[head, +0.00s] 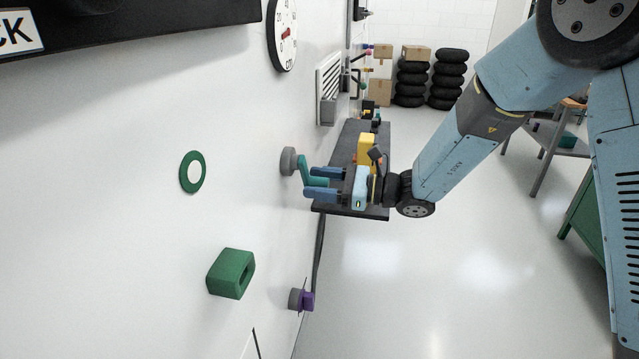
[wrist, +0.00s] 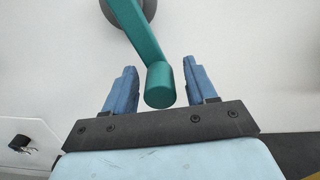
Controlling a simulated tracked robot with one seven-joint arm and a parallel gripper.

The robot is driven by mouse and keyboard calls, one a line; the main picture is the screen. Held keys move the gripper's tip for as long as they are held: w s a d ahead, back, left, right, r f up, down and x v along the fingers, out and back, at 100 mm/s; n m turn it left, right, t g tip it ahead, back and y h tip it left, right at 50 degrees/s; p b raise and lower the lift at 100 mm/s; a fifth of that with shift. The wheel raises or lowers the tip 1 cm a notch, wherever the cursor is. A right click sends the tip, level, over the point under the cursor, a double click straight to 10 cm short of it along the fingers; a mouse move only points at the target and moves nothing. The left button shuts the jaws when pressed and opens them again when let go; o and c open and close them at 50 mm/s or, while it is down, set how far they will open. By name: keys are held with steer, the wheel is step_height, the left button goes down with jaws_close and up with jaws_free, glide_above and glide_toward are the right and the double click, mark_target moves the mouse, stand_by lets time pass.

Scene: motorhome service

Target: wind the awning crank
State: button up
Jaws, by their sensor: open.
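The awning crank is a teal arm with a round knob, mounted on a grey round hub (head: 288,161) on the white wall. In the head view the teal crank (head: 312,172) reaches out toward my gripper (head: 308,182). In the wrist view the crank arm (wrist: 135,32) runs down from the hub (wrist: 125,8) to its knob (wrist: 160,85). The knob lies between the two blue fingers of my gripper (wrist: 163,85), with a gap visible on both sides. The gripper is open, and the fingers point at the wall.
A dark shelf (head: 345,208) lies behind and below my gripper. On the wall are a green ring (head: 193,172), a green block socket (head: 231,273), a purple knob (head: 307,300) and a dial (head: 284,33).

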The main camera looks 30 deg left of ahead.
jaws_close()
stand_by(0.6)
